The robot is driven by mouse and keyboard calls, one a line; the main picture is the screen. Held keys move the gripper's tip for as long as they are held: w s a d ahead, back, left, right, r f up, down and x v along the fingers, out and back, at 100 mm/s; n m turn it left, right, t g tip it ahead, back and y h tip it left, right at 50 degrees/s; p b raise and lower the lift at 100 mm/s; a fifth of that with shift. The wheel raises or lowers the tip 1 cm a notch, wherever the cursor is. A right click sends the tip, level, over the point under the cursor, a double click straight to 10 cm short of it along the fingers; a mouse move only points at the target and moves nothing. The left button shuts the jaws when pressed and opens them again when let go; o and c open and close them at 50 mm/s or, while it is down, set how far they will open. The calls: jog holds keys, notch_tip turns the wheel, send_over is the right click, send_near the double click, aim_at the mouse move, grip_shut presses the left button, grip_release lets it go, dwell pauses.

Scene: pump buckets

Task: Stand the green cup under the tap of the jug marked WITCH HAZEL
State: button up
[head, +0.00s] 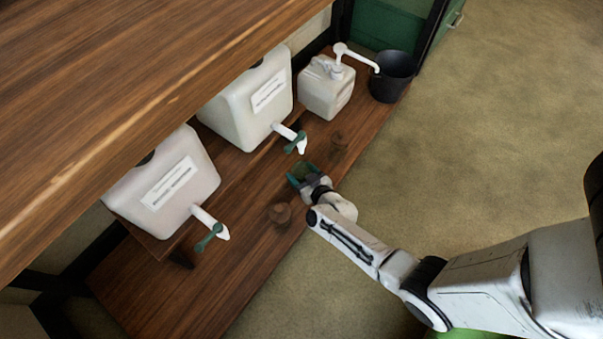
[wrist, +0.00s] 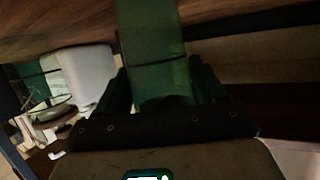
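A green cup (head: 299,173) is at the end of my arm, over the lower wooden shelf, just below and in front of the middle jug's tap. My gripper (head: 310,182) is around it; in the wrist view the green cup (wrist: 157,65) fills the space between the fingers, which look shut on it. Two white jugs with green-handled taps lie on the raised shelf: a middle jug (head: 245,108) with its tap (head: 293,138), and a left jug (head: 160,190) with its tap (head: 211,228). Their labels are too small to read, so I cannot tell which is WITCH HAZEL.
A white pump jug (head: 326,88) and a black bucket (head: 392,78) stand at the far end. A wooden top (head: 120,85) overhangs the left. Floor at right is clear.

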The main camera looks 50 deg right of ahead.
jog(key=o, duration=0.5)
jog(key=shift+c, duration=0.2)
jog(key=shift+r, duration=0.15)
jog(key=p+v, duration=0.8)
jog(key=v, duration=0.4)
